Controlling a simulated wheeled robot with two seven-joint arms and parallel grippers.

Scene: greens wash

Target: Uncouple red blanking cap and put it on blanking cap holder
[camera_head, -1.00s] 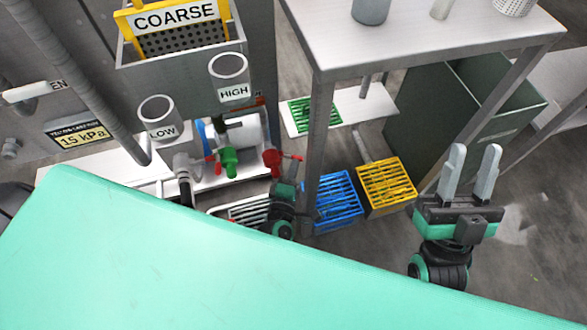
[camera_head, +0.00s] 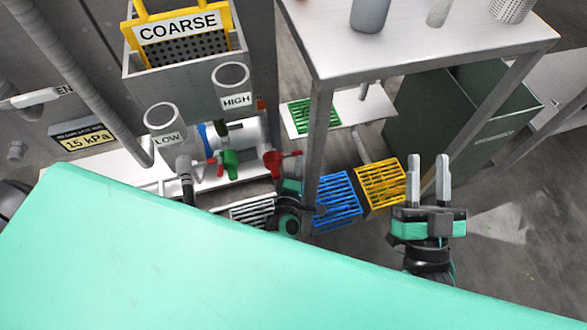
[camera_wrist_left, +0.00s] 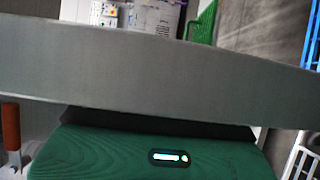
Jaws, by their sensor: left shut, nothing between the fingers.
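A red fitting (camera_head: 273,163), which looks like the red blanking cap, sits low at the right end of the white pipework in the head view. My left gripper (camera_head: 290,205) is just below it, beside the table leg. Its fingers are hard to make out there; it is shut and empty, apart from the red fitting as far as I can tell. My right gripper (camera_head: 428,182) is open and empty at the right, fingers pointing up the picture. I cannot pick out the blanking cap holder. The left wrist view shows a grey band and a green surface, with no cap recognisable.
A green valve (camera_head: 229,162) is left of the red fitting. The LOW (camera_head: 163,122) and HIGH (camera_head: 232,80) cups stand above. A metal table (camera_head: 430,50) has its leg beside my left gripper. Blue (camera_head: 335,200) and yellow (camera_head: 381,183) crates stand right of that leg.

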